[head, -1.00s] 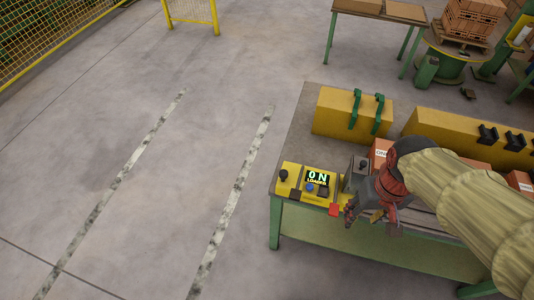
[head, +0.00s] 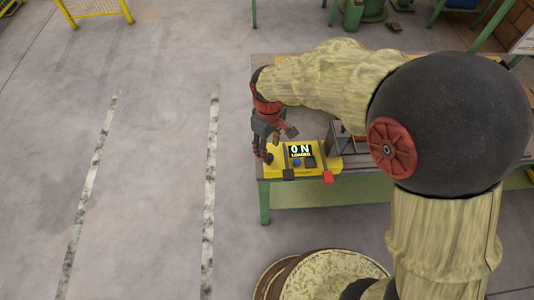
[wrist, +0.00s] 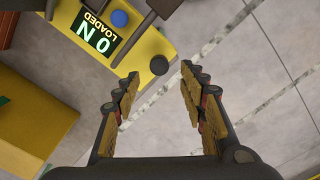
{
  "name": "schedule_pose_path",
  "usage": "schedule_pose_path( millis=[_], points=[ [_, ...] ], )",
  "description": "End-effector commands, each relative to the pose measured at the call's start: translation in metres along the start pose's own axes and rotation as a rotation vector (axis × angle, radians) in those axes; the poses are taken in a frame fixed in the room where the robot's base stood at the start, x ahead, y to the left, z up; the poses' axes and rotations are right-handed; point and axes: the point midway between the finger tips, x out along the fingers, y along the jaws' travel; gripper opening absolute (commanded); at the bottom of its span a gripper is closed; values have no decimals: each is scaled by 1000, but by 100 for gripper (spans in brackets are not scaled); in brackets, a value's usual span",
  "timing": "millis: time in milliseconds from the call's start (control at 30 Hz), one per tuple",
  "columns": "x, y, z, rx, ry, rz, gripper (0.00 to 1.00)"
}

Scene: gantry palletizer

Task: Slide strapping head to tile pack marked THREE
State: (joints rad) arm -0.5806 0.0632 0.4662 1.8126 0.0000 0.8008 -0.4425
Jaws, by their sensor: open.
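My gripper (head: 279,144) is open and empty at the left end of the yellow control panel (head: 272,168). The panel's screen (head: 300,151) reads "ON LOADED", with a blue button (head: 297,162) below it. In the wrist view, a dark round knob (wrist: 159,65) at the panel's corner appears between my open fingertips (wrist: 160,75), apart from both. A dark grey block (head: 344,140), possibly the strapping head, stands right of the panel. My arm hides most of the bench to its right. No tile pack marked THREE can be read.
The green-legged bench (head: 264,203) carries the panel. A yellow block (wrist: 38,125) lies beside the panel in the wrist view. Floor with worn white lines (head: 211,150) is open to the left. A yellow barrier (head: 97,8) stands at the back left.

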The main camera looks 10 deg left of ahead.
Motion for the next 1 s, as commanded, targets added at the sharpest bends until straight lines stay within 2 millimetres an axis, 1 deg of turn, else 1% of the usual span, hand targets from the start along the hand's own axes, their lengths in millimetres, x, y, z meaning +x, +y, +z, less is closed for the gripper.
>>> schedule_pose_path(
  millis=[33,100,200,333,467,700,1000],
  points=[
    [11,0,1,1,-3,-1,42],
    [21,0,0,1,-1,-1,42],
    [35,0,0,1,-1,0,42],
    [46,0,0,2,-1,0,42],
    [51,0,0,2,1,1,42],
    [51,0,0,2,1,1,42],
    [51,0,0,2,1,1,25]
  ],
)
